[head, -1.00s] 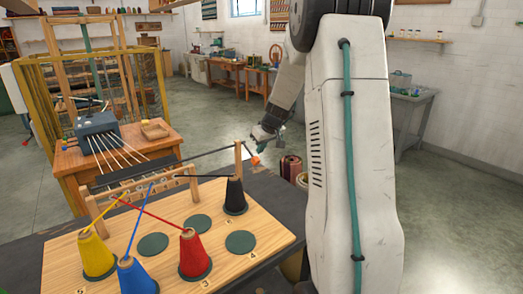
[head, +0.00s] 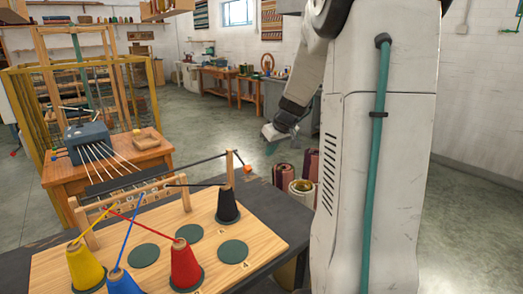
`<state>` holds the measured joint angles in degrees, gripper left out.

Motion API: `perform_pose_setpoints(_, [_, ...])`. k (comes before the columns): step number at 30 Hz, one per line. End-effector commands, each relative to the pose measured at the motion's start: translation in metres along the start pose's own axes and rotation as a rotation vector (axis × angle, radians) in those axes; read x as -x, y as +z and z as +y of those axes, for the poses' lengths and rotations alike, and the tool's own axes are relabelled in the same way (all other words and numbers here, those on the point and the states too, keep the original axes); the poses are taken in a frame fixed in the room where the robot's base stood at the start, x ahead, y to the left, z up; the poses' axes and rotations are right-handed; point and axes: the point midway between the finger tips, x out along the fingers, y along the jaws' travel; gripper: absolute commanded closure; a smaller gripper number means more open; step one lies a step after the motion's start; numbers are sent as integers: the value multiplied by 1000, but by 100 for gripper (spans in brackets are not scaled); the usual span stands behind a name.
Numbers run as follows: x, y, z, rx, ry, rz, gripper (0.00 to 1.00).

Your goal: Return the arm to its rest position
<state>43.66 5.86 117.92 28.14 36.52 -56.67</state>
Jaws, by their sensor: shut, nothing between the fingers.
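My gripper (head: 272,134) hangs at the end of my arm, right of the middle of the head view. It is small and partly dark here. It is shut and empty, pointing down to the left. It shows above and behind the wooden board (head: 210,254), apart from the cones on it. My white arm with its teal cable fills much of the right side and hides what lies behind it.
On the board stand a yellow cone (head: 86,268), a blue cone (head: 122,284), a red cone (head: 185,267) and a black cone (head: 228,206), with strands running to a wooden rack (head: 150,196). Rolled bundles (head: 284,177) stand behind. Open floor (head: 215,125) lies beyond.

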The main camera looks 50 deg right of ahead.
Motion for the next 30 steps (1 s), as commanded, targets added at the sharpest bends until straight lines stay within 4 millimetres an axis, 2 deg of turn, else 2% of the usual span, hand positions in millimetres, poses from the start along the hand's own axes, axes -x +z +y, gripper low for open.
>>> perform_pose_setpoints(6, [10,10,0,0,0,0,100])
perform_pose_setpoints(26, [9,10,-2,-25,-4,-2,100])
perform_pose_setpoints(28, [9,14,-6,-74,-20,-20,100])
perform_pose_setpoints(30, [6,29,-14,-143,-49,-72,100])
